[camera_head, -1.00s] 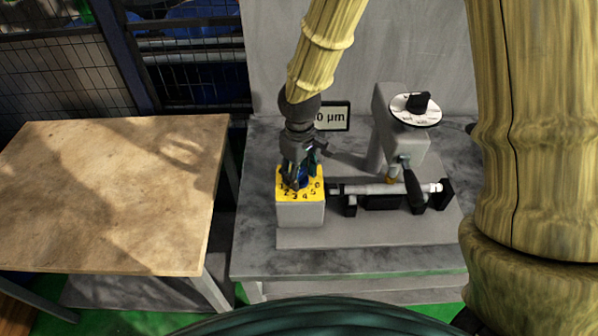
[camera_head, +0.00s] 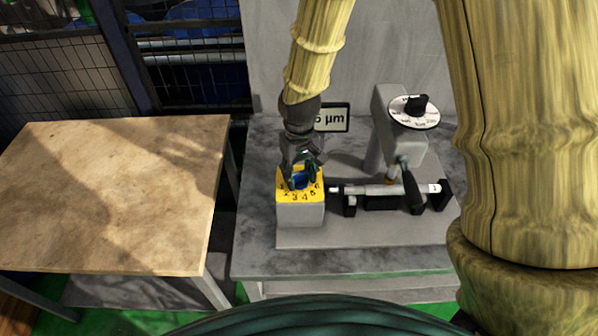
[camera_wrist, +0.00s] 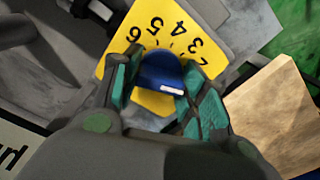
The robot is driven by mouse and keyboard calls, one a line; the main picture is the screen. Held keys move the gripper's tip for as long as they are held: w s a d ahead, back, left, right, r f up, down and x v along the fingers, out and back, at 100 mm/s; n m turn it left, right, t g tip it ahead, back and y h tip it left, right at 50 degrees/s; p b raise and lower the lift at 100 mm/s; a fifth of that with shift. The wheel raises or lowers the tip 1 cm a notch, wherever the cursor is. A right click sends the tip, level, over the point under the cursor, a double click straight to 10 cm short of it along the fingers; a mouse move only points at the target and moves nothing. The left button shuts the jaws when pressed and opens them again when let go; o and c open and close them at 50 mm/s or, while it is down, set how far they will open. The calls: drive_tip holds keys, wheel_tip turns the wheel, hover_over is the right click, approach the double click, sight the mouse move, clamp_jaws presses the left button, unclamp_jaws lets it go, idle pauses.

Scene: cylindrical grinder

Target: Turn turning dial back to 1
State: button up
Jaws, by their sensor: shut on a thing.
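The blue turning dial (camera_head: 299,181) sits on top of a yellow-faced grey box (camera_head: 300,213) and also shows in the wrist view (camera_wrist: 160,70). My gripper (camera_wrist: 168,82) comes from above with its green-padded fingers on either side of the dial, shut on it. In the wrist view a white mark shows on the dial's near side, toward the lower right. The numbers 2 to 6 show on the yellow face (camera_wrist: 115,55); the 1 is hidden there by a finger. In the head view my gripper (camera_head: 301,172) covers part of the dial, and its mark cannot be read.
A small display (camera_head: 332,118) reading in µm stands behind the box, partly covered by my arm. To the right are a grinder with a white round scale (camera_head: 413,112) and a horizontal shaft (camera_head: 390,189). A bare wooden table (camera_head: 110,200) stands at left.

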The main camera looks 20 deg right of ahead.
sight(299, 172)
drive_tip(key=shift+m, duration=0.7)
drive_tip(key=o, duration=1)
drive_tip(key=shift+r, duration=0.15)
wheel_tip(299, 172, up, 12)
drive_tip(key=shift+f, duration=0.1)
idle(0.4)
